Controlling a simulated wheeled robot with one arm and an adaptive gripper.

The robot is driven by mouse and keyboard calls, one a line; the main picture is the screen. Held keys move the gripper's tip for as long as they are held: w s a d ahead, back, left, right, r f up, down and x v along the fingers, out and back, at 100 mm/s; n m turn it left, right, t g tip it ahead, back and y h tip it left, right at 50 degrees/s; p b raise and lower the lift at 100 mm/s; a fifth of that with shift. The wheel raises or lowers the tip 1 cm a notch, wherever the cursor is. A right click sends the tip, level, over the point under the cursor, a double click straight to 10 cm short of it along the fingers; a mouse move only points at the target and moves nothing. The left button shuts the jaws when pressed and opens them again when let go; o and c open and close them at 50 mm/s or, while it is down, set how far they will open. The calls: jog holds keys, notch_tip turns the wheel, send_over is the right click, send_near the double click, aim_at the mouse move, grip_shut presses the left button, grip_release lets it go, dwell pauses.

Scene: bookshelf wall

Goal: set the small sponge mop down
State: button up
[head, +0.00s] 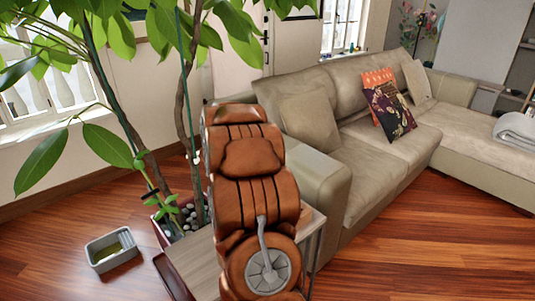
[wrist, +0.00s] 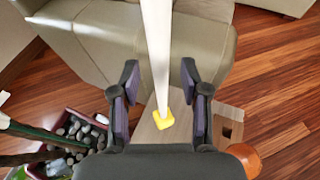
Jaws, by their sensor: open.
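The small sponge mop shows in the wrist view as a white pole (wrist: 157,45) with a yellow end piece (wrist: 163,120). The pole runs from the top edge down between the two fingers of my gripper (wrist: 159,82). The fingers are open, with a gap on each side of the pole. The yellow end appears over the small wooden side table (wrist: 229,112); I cannot tell whether it touches the top. The table (head: 197,262) also shows in the head view, partly behind my arm. The mop and my gripper do not show there.
A beige sofa (head: 355,140) with cushions stands right behind the table. A potted plant with pebbles (head: 188,216) is at the table's left. A grey litter-like tray (head: 112,249) lies on the wooden floor. Floor is free at the front right.

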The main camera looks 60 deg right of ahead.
jog(key=shift+r, duration=0.1)
jog(key=v, duration=1.2)
jog(key=shift+b, duration=0.45)
